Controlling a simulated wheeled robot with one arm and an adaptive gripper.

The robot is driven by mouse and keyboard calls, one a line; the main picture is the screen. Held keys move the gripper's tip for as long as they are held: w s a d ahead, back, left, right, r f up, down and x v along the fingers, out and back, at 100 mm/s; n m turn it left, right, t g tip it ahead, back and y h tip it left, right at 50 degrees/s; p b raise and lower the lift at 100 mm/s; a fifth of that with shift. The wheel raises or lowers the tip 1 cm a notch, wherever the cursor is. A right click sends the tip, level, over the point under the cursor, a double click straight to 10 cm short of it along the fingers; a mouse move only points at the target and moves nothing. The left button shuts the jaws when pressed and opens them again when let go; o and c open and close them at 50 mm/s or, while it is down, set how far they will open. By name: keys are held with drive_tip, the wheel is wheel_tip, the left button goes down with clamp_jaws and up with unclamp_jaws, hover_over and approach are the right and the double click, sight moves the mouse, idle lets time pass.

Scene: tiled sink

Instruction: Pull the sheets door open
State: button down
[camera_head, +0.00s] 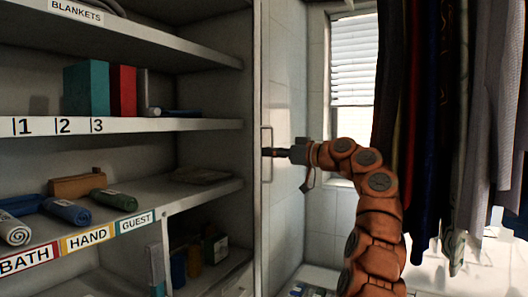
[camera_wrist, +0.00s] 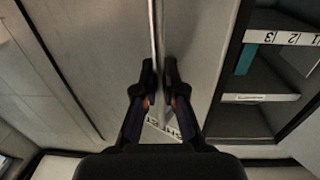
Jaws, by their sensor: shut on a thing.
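My gripper (camera_head: 268,152) is shut on the handle, with one dark fingertip on each side in the wrist view (camera_wrist: 158,72). A label with partly hidden letters (camera_wrist: 160,131) shows between the fingers. The door's hinge is not clear.
Open shelves (camera_head: 205,125) with rolled towels (camera_head: 68,211) and boxes (camera_head: 87,88) are at the left. Hanging clothes (camera_head: 430,110) fill the right side, close to my arm. A window with blinds (camera_head: 354,60) is behind. A pale tiled wall lies behind my arm.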

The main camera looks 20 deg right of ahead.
idle(0.3)
drive_tip(key=c, duration=1.2)
unclamp_jaws()
drive_tip(key=shift+c, duration=0.2)
